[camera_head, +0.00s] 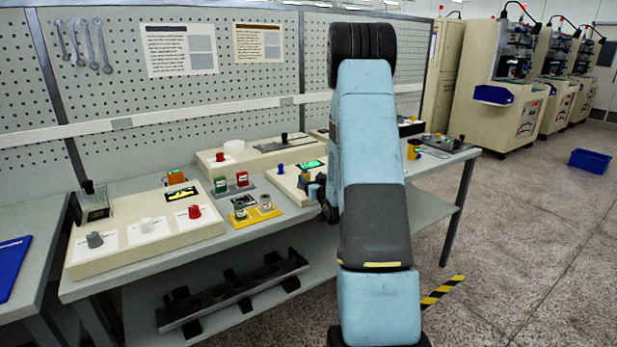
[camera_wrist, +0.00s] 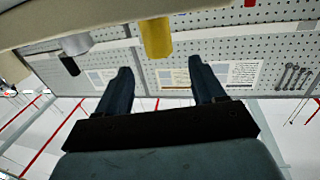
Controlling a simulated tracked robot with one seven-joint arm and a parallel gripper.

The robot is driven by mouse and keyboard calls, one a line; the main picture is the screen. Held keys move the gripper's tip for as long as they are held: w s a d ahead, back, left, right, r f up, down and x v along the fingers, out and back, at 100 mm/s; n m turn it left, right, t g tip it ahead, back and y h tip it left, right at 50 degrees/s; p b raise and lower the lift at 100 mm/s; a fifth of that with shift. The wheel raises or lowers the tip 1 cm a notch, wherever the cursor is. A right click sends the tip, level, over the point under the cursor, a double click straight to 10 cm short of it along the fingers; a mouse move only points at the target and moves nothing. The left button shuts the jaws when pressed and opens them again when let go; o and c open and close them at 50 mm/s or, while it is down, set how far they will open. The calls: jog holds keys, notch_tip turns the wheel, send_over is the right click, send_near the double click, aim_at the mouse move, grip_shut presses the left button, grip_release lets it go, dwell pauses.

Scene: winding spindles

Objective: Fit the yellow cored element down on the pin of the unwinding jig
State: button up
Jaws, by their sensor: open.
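A yellow cylinder (camera_wrist: 156,38), which looks like the yellow cored element, shows in the wrist view, attached to or resting on a cream surface. My gripper (camera_wrist: 160,65) is open, its two dark fingers apart, with the yellow cylinder lined up between and just beyond the tips. Nothing is held. In the head view, a small yellow piece (camera_head: 306,177) shows beside my gripper (camera_head: 322,194), partly hidden by my arm. Its core is not visible. I cannot tell which fixture is the unwinding jig; a grey plate with a dark upright (camera_head: 462,140) stands at the right end of the bench.
A grey cylinder (camera_wrist: 76,44) is beside the yellow one. A pegboard (camera_head: 230,100) stands behind. My arm hides the bench's middle right.

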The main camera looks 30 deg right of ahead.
jog(key=s+a, duration=0.1)
jog(key=s, duration=0.7)
jog(key=shift+s+a, duration=0.15)
jog(key=shift+s, duration=0.25)
jog(key=s+a+r+g, duration=0.2)
jog(key=a+r+g, duration=0.1)
jog(key=a+r, duration=0.35)
jog(key=s+a+r+g, duration=0.3)
jog(key=a+r, duration=0.2)
jog(key=r, duration=0.2)
jog(key=s+a+r+g+y, duration=0.1)
jog(key=s+a, duration=0.3)
jog(key=s, duration=0.4)
jog(key=s+a+r+n+g, duration=0.1)
jog(key=s+a+r+g, duration=0.2)
jog(key=s+a, duration=0.2)
jog(key=s+a+r+g+y, duration=0.1)
jog(key=s+a+r+g, duration=0.1)
jog(key=s, duration=1)
jog(key=a+r, duration=0.1)
jog(key=a, duration=0.1)
jog(key=shift+a+n+y, duration=0.3)
jog(key=shift+a, duration=0.05)
